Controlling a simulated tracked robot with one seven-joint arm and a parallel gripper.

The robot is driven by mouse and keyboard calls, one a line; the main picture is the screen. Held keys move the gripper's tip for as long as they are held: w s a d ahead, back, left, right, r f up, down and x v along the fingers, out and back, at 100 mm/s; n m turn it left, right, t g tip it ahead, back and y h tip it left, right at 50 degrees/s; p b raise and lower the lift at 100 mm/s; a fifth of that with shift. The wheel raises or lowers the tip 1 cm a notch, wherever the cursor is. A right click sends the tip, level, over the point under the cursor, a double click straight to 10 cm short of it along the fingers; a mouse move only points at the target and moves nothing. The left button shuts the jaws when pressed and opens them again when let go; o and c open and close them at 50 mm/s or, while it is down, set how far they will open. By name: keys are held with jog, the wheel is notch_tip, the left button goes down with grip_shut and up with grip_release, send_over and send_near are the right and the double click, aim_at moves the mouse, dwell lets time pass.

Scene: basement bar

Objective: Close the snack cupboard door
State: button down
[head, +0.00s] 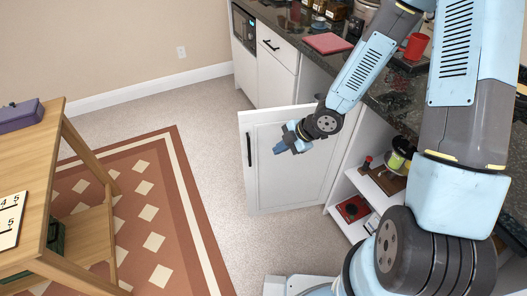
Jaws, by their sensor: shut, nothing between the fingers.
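The snack cupboard door (290,182) is a white panel with a black vertical handle (249,149) near its left edge. It stands open, swung out from the cabinet under the dark counter. The open cupboard (357,186) shows shelves with several items on them to the right of the door. My gripper (278,149) is shut and empty, in front of the upper middle of the door panel in the picture. I cannot tell whether it touches the door. My arm hides part of the counter and cupboard.
A wooden table (52,160) with a purple case (20,116) stands at the left. A patterned rug (190,230) covers the floor between. Bare floor (232,195) lies left of the door.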

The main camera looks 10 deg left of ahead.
jog(key=w+a+f, duration=0.4)
jog(key=a+f, duration=0.3)
jog(key=a, duration=0.1)
jog(key=shift+a+f, duration=0.25)
jog(key=shift+f, duration=0.15)
dwell(0.4)
